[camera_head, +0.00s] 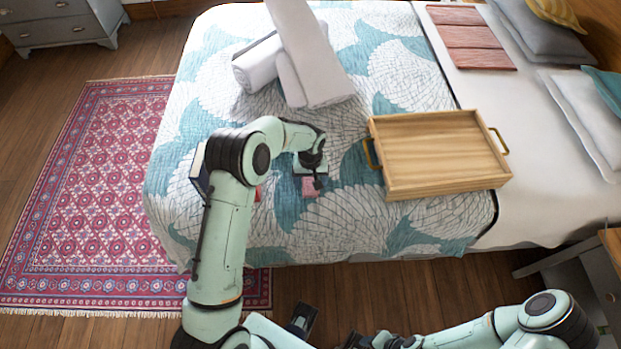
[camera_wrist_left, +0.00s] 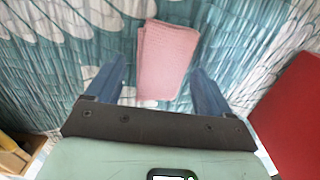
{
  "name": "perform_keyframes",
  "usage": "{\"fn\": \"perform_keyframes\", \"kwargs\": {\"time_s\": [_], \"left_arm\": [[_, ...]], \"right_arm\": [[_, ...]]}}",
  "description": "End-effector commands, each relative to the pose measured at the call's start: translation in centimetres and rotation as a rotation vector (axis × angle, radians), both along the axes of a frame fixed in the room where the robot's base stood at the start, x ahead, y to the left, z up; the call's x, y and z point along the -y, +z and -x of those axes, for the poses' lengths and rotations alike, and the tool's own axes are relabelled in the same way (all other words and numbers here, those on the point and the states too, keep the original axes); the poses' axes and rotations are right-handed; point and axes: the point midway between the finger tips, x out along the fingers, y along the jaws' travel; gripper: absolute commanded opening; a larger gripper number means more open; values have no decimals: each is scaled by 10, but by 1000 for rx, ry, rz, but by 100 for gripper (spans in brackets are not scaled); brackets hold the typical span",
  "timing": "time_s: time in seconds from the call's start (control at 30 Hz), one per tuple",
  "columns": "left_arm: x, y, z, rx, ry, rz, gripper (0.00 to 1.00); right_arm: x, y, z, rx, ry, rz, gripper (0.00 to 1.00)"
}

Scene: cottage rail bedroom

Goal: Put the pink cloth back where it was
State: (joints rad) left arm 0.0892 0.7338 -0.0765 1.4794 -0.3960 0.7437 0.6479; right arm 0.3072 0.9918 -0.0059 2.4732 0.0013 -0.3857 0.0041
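A folded pink cloth (camera_head: 311,187) lies on the patterned bedspread, left of the wooden tray. In the left wrist view the pink cloth (camera_wrist_left: 167,62) is a flat rectangle, with its near end between the two blue fingers. My left gripper (camera_head: 312,176) is above the bed at the cloth, pointing down. In the wrist view the left gripper (camera_wrist_left: 157,88) is open, its fingers apart on either side of the cloth with gaps. My right arm is low at the front; its gripper (camera_head: 372,341) is partly cut off, and its fingers are unclear.
The wooden tray (camera_head: 440,152) with brass handles is close right of the left gripper. White rolled towels (camera_head: 290,65) lie behind. A red item (camera_wrist_left: 292,118) lies beside the gripper, mostly hidden by my arm in the head view. Folded reddish textiles (camera_head: 470,38) lie at the far right.

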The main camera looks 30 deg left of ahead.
Motion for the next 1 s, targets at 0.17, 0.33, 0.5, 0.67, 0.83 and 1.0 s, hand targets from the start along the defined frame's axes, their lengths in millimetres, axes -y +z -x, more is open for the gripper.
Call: {"fn": "perform_keyframes", "kwargs": {"time_s": [0.17,0.33,0.5,0.67,0.83,1.0], "left_arm": [[0,5,0,1,0,-1,82],[0,30,-1,4,1,0,82],[0,69,-1,6,0,0,82],[0,99,-1,5,-1,0,82],[0,119,0,1,0,-1,82],[0,124,0,0,0,0,82]], "right_arm": [[0,4,-2,2,0,0,43],[0,4,-1,2,0,0,43],[0,5,-2,2,0,0,43],[0,6,-3,3,0,0,43],[0,8,-3,3,0,0,43],[0,8,-3,3,0,0,43]]}}
